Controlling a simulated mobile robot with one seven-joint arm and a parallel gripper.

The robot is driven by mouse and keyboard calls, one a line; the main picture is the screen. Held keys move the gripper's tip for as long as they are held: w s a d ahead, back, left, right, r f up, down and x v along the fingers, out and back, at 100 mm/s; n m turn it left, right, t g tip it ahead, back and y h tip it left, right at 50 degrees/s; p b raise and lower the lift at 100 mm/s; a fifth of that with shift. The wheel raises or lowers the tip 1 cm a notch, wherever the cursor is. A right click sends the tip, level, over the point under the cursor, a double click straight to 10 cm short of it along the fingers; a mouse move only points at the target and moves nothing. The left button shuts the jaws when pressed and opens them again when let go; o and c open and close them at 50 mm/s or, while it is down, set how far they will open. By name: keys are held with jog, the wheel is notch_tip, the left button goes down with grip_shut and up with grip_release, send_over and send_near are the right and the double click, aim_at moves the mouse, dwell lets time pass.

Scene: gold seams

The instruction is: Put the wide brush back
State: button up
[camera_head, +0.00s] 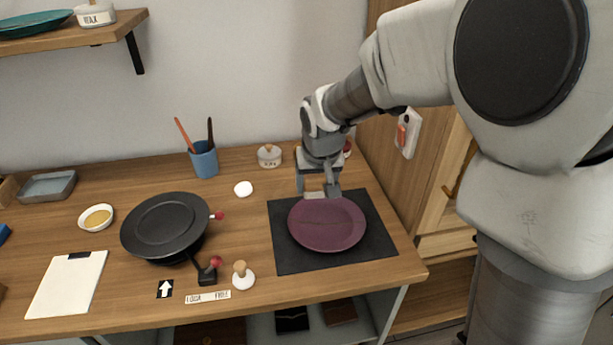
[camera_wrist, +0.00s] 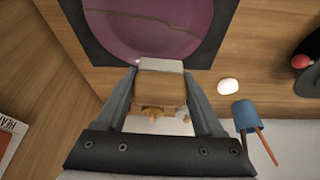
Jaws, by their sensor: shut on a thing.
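My gripper (camera_head: 320,190) is above the back edge of a purple plate (camera_head: 328,232), which lies on a black mat (camera_head: 288,262). It is shut on a wide brush, seen in the wrist view with a tan wooden body (camera_wrist: 160,90) between the fingers and a pale tip (camera_wrist: 161,65) towards the plate. In the head view only a pale part of the brush shows under the fingers. I cannot tell whether the tip touches the plate. A seam line crosses the plate. A blue cup (camera_head: 204,161) with a red-orange and a dark handle stands to the left, at the back.
A black turntable (camera_head: 165,225) with a red-knobbed lever stands left of the mat. A white pebble-like piece (camera_head: 243,188), a lidded jar (camera_head: 269,156), a wooden-knobbed stamp (camera_head: 243,275) and a clipboard (camera_head: 68,285) are on the table. A wall shelf (camera_head: 75,35) is upper left.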

jog(key=w+d+r+p, duration=0.35)
jog(key=w+p, duration=0.25)
jog(key=w, duration=0.4)
jog(key=n, duration=0.1)
send_over(285, 182)
jog(key=s, duration=0.1)
notch_tip(285, 182, down, 7)
jog(key=shift+s+d+f, duration=0.1)
jog(key=shift+s, duration=0.05)
jog(key=shift+y, duration=0.3)
jog(key=shift+f, duration=2.15)
jog(key=o, duration=1.2)
jog(key=shift+r, duration=0.1)
